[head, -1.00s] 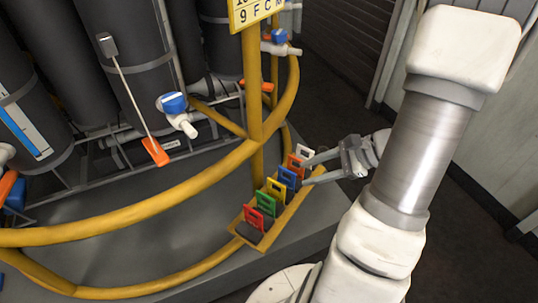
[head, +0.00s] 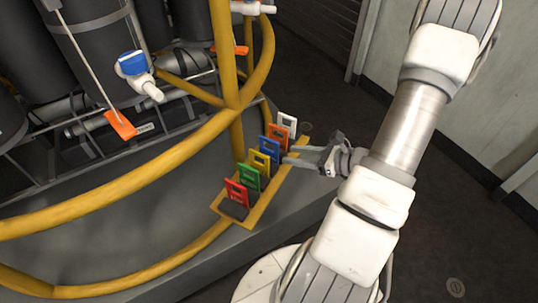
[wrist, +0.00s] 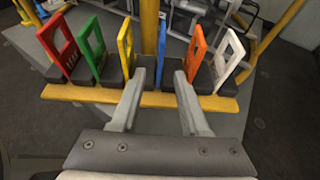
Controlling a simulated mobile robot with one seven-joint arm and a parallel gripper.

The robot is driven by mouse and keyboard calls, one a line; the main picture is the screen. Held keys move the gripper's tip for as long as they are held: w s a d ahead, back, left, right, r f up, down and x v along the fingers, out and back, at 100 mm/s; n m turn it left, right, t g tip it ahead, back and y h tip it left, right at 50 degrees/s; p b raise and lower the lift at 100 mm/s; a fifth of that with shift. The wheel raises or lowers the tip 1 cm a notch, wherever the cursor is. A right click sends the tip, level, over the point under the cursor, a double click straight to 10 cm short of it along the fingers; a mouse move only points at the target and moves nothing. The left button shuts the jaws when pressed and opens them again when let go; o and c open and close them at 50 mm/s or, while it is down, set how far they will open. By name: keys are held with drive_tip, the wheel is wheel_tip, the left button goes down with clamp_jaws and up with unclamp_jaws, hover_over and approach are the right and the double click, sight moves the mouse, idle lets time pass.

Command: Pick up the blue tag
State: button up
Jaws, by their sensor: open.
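The blue tag (head: 270,147) stands upright in a yellow rack (head: 228,213), between the yellow tag (head: 262,163) and the orange tag (head: 278,137). In the wrist view the blue tag (wrist: 161,48) shows edge-on, straight ahead, in line with the gap between my fingers. My gripper (head: 288,154) is open and empty at the rack's near side. Its fingertips (wrist: 160,76) are close to the blue tag's base, one on each side of its line. I cannot tell whether they reach around it.
A red tag (head: 236,191), a green tag (head: 250,177) and a white tag (head: 288,122) share the rack. Yellow curved pipes (head: 130,187) run behind and left of it. A blue-handled valve (head: 133,64) is further back. The floor right of the rack is clear.

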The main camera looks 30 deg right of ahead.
sight(274, 151)
drive_tip(key=b+x, duration=0.2)
drive_tip(key=x, duration=0.7)
drive_tip(key=shift+w+r+b, duration=0.1)
drive_tip(key=shift+b, duration=0.2)
drive_tip(key=shift+c, duration=0.2)
clamp_jaws()
